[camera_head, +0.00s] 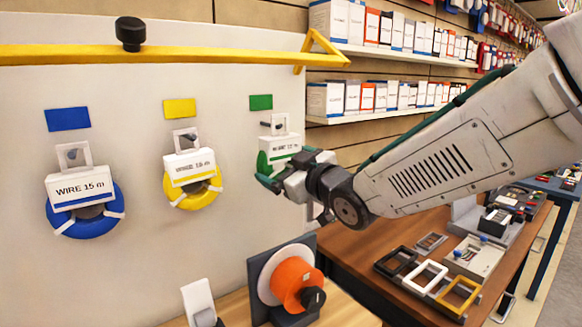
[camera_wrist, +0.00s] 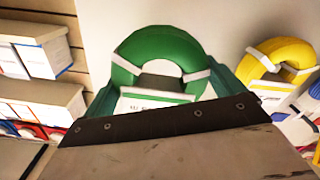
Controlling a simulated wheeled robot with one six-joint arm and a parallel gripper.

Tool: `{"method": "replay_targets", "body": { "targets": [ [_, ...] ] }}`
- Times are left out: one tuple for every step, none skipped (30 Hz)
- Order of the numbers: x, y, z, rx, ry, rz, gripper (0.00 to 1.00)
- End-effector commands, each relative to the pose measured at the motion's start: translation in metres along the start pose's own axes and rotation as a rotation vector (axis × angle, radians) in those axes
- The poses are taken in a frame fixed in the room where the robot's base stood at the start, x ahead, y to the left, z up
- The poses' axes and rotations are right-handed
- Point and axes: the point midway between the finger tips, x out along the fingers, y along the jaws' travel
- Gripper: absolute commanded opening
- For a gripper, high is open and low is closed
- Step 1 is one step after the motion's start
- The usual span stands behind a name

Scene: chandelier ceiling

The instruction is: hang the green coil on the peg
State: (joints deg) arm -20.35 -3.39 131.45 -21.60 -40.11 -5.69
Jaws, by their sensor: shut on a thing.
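The green coil (camera_head: 263,163) has a white "WIRE 15 m" label and a pale hanging tab (camera_head: 266,123) on top. My gripper (camera_head: 283,170) is shut on the coil and hides much of its ring in the head view. In the wrist view the green coil (camera_wrist: 160,45) shows between the two green fingers of my gripper (camera_wrist: 168,85), with white bands on its ring. The coil is upright at the white board, below the green square. A dark peg end (camera_head: 280,122) shows at the tab; I cannot tell whether it passes through the hole.
A yellow coil (camera_head: 192,187) and a blue coil (camera_head: 86,212) hang to the left on the white board (camera_head: 130,150). A yellow rail (camera_head: 190,56) runs above. An orange reel (camera_head: 293,283) stands below. Boxed shelves (camera_head: 385,58) and a wooden table (camera_head: 350,250) are at the right.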

Motion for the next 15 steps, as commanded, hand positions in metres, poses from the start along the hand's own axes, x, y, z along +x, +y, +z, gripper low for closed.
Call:
{"method": "replay_targets", "body": {
  "targets": [
    [0.003,0.0,0.0,0.0,0.001,0.0,0.57],
    [0.005,0.0,0.0,0.0,0.001,0.0,0.57],
    [0.007,0.0,0.0,0.0,0.001,0.0,0.57],
    [0.009,0.0,0.0,0.0,0.001,0.0,0.57],
    [0.011,0.0,0.0,0.001,0.001,0.0,0.57],
    [0.014,0.0,0.0,0.001,0.001,0.001,0.57],
    [0.015,0.0,0.0,0.001,0.001,0.001,0.57],
    [0.017,0.0,0.0,0.001,0.001,0.001,0.57],
    [0.019,0.0,0.0,0.001,0.001,0.001,0.57],
    [0.021,0.0,0.0,0.001,0.001,0.001,0.57],
    [0.023,0.0,0.001,0.001,0.001,0.001,0.57],
    [0.026,0.0,0.001,0.001,0.001,0.001,0.57],
    [0.027,0.0,0.001,0.001,0.001,0.001,0.57],
    [0.029,-0.001,0.002,0.001,0.0,0.0,0.57],
    [0.03,-0.001,0.003,0.001,0.0,0.0,0.57]
  ]
}}
